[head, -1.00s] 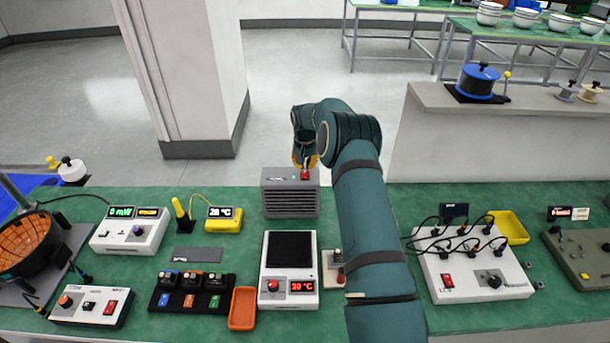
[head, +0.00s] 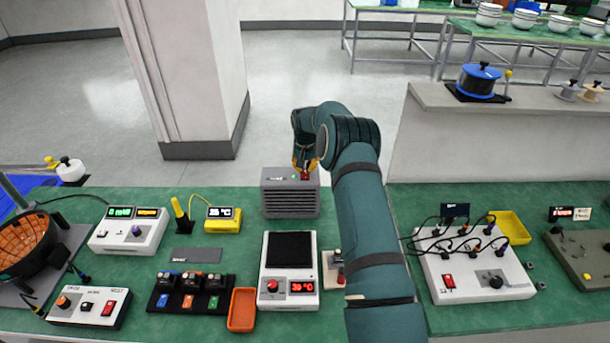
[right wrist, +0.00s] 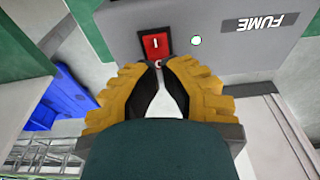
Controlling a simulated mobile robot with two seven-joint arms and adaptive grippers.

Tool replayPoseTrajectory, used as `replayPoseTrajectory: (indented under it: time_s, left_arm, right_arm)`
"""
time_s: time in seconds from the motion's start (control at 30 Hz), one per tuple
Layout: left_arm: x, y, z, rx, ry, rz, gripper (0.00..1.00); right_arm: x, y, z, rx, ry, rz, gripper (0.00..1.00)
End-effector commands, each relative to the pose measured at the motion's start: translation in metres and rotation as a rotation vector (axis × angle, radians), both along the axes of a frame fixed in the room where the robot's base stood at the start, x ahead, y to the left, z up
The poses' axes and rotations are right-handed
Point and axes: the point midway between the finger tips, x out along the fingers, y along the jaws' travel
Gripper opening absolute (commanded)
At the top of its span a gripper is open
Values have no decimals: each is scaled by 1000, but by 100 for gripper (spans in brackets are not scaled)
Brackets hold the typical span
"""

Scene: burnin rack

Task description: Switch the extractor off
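The extractor is a grey box with a louvred front (head: 290,203) at the back of the green bench. A red rocker switch (head: 306,175) is on its top. In the right wrist view, the switch (right wrist: 156,46) sits beside a lit green lamp (right wrist: 196,41) and a FUME label (right wrist: 260,23). My right gripper (head: 305,167) reaches over the box with yellow fingers. In the right wrist view, its fingertips (right wrist: 159,66) are together and empty, at the switch's near end marked O. I cannot tell whether they touch it. My left gripper is not in view.
A hotplate (head: 289,280) stands in front of the extractor, an orange tray (head: 242,309) beside it. A yellow meter (head: 223,220) is left of the extractor. A white unit with cables (head: 475,275) is at right. My right arm covers part of the bench.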

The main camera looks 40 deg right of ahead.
Motion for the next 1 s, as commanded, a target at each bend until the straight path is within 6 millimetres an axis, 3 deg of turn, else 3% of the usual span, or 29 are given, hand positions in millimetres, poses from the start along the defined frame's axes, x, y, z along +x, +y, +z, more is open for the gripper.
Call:
replayPoseTrajectory:
  time_s: [1.0]
  left_arm:
    - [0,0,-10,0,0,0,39]
  right_arm:
    - [0,0,-14,0,0,0,0]
